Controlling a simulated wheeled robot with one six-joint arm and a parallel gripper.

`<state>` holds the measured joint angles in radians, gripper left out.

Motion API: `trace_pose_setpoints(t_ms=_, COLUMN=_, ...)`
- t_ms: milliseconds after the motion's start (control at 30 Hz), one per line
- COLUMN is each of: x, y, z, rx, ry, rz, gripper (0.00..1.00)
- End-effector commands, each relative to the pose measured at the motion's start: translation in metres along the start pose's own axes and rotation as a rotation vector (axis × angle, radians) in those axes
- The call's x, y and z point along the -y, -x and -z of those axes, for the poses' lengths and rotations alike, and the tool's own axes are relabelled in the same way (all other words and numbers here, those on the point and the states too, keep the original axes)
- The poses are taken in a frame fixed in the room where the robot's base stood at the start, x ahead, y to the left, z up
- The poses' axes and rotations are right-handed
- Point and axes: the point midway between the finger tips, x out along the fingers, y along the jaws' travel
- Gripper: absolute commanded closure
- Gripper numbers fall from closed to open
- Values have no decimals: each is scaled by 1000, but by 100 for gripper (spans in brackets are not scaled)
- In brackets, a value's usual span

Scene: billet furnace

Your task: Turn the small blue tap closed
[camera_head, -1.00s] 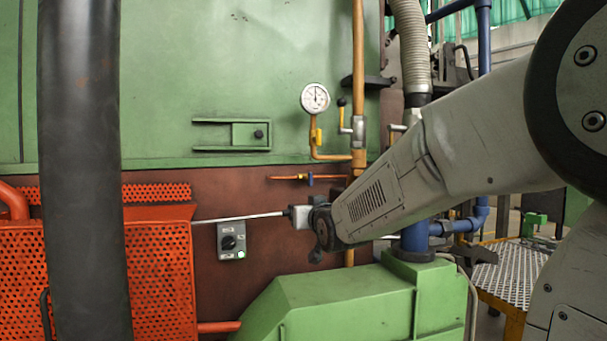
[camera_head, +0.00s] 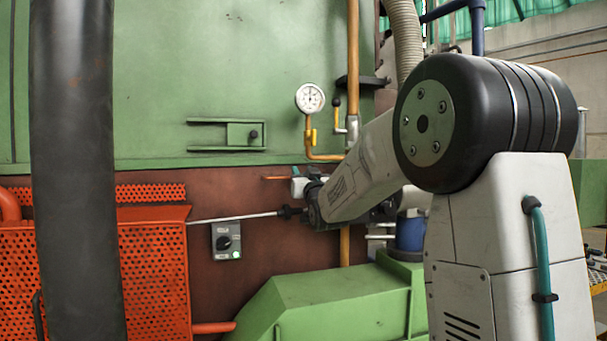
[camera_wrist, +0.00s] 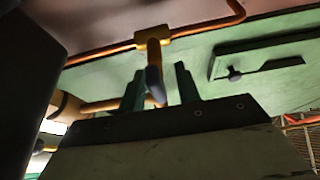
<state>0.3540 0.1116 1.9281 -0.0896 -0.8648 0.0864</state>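The small blue tap shows in the wrist view as a dark blue handle (camera_wrist: 154,84) on a yellow valve body (camera_wrist: 152,40) along a thin orange pipe. In the head view my arm hides it. My gripper (camera_wrist: 160,85) is open, its two dark green fingers apart with the handle showing between them, closer to the left finger. I cannot tell whether a finger touches the handle. In the head view my gripper end (camera_head: 299,184) is up at the thin orange pipe (camera_head: 277,178).
A pressure gauge (camera_head: 310,98) and its yellow pipe are just above my wrist. A grey switch box (camera_head: 227,241) is below left, near a pale rod (camera_head: 235,217). Green machine housing (camera_head: 330,305) lies below. A dark column (camera_head: 75,180) stands at left.

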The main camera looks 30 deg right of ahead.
Motion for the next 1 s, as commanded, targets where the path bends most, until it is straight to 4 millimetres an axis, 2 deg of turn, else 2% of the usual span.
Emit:
trace_pose_setpoints(t_ms=267, x=0, y=-2, z=0, rx=0, ry=0, rz=0, gripper=67)
trace_pose_setpoints(t_ms=367, x=0, y=-2, z=0, rx=0, ry=0, rz=0, gripper=95)
trace_pose_setpoints(t_ms=400, x=0, y=-2, z=0, rx=0, ry=0, rz=0, gripper=100)
trace_pose_setpoints(t_ms=767, x=0, y=-2, z=0, rx=0, ry=-28, rz=-11, gripper=100)
trace_pose_setpoints(t_ms=1000, x=-2, y=-2, z=0, rx=0, ry=-142, rz=-57, gripper=100)
